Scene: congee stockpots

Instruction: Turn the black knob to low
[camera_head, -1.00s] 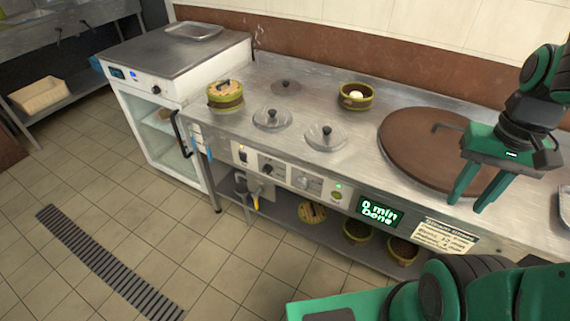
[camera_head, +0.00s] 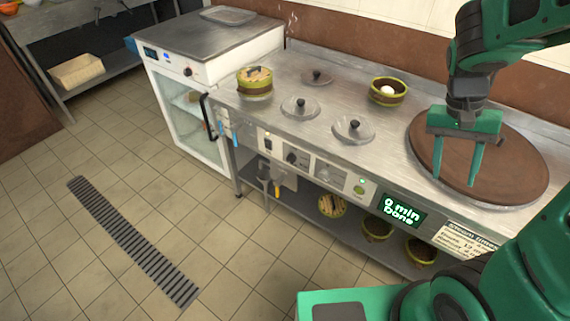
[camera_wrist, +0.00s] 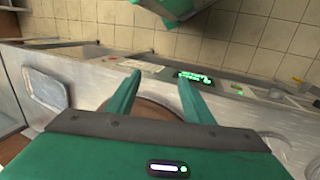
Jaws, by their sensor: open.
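A black knob (camera_head: 291,157) sits on the white control panel on the front of the steel counter in the head view. The black knob's setting is too small to read. Another dark knob (camera_head: 188,72) is on the white cabinet. My gripper (camera_head: 455,181) is open and empty above the brown round lid, well right of the panel. In the wrist view my gripper (camera_wrist: 160,80) shows its two fingers spread apart. I cannot make out the black knob there.
The brown lid (camera_head: 520,170) covers the counter's right part. A green display (camera_head: 403,210) reads "0 min Done". A shelf below holds baskets (camera_head: 377,228).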

